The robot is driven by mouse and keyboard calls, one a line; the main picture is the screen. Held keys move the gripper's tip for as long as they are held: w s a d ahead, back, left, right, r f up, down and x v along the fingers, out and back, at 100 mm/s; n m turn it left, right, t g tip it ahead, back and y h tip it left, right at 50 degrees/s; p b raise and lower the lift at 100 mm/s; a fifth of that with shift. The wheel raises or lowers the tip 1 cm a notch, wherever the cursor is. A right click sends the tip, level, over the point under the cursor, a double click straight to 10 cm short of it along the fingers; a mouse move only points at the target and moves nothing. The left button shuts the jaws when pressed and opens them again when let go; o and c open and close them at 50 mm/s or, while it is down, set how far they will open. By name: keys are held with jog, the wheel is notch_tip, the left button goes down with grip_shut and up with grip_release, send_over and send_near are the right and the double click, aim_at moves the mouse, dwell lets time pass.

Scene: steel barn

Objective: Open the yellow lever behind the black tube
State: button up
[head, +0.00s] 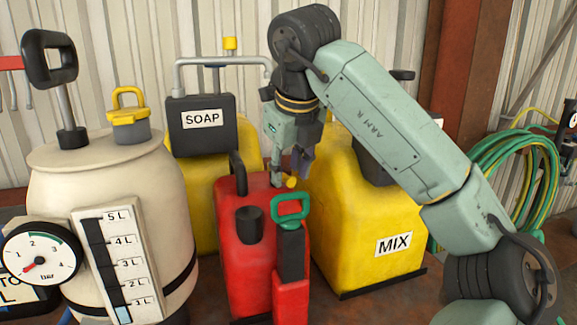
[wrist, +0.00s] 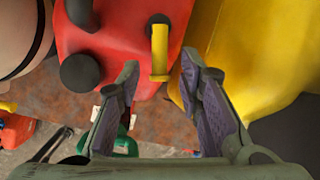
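The yellow lever (wrist: 159,52) shows in the wrist view on the red can (wrist: 118,42), with a dark pivot at its far end. In the head view only a small yellow end of the lever (head: 291,182) shows, above and behind the black tube (head: 291,256) with its green handle (head: 290,207). My gripper (wrist: 161,70) is open, with purple finger pads. In the wrist view the lever's near end lies between the two fingertips, with a gap on each side. In the head view my gripper (head: 291,172) points down over the red can; contact cannot be told.
A cream tank (head: 112,205) with a gauge stands left. A yellow SOAP container (head: 205,190) stands behind the red can, and a yellow MIX container (head: 362,225) close at its right. A green hose (head: 515,165) hangs far right. Room around the red can is tight.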

jog(key=shift+w+f, duration=0.15)
jog(key=shift+f, duration=0.15)
jog(key=shift+c, duration=0.5)
grip_shut()
